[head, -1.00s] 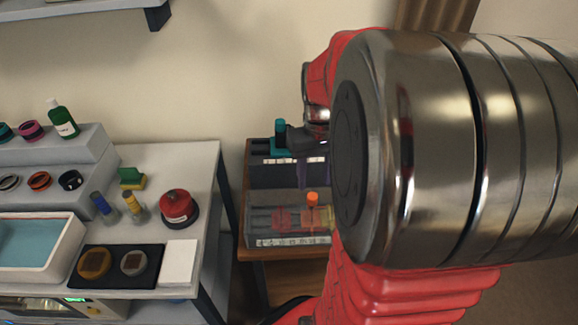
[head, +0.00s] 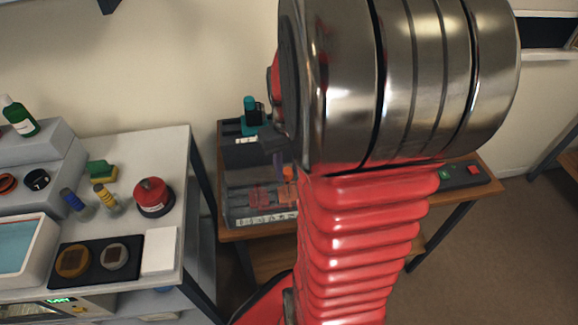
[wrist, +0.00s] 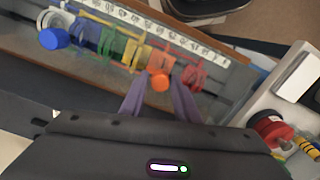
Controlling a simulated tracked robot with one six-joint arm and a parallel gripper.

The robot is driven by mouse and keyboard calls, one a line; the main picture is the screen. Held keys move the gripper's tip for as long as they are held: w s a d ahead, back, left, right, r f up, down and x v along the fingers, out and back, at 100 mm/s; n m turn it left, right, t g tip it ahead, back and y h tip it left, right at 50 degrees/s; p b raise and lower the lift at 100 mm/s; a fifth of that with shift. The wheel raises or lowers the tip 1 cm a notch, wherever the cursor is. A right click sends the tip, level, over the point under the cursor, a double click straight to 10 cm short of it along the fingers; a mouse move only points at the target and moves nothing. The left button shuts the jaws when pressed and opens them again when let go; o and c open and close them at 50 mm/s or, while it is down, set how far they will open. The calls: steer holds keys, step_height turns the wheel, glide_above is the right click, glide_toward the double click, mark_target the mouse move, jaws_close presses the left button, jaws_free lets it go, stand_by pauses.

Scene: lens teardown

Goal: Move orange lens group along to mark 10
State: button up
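The orange lens group (wrist: 160,62) stands in a rail rig with its round orange knob (wrist: 159,83) towards me. Its orange knob also shows in the head view (head: 288,173), partly behind my arm. My gripper (wrist: 161,79) is open, its two purple fingers on either side of the orange knob with gaps visible. Whether they reach down to knob depth I cannot tell. A white number scale (wrist: 160,24) runs along the rig's edge; its numbers are too blurred to read, so the group's mark is unclear.
In the wrist view, a red group (wrist: 194,75) stands close right of the orange one, and a yellow group (wrist: 136,55) close left. Green and blue groups sit further left. A red-topped can (head: 153,196) stands on the white bench (head: 180,160) beside the rig.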

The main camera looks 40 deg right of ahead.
jaws_close()
stand_by(0.4)
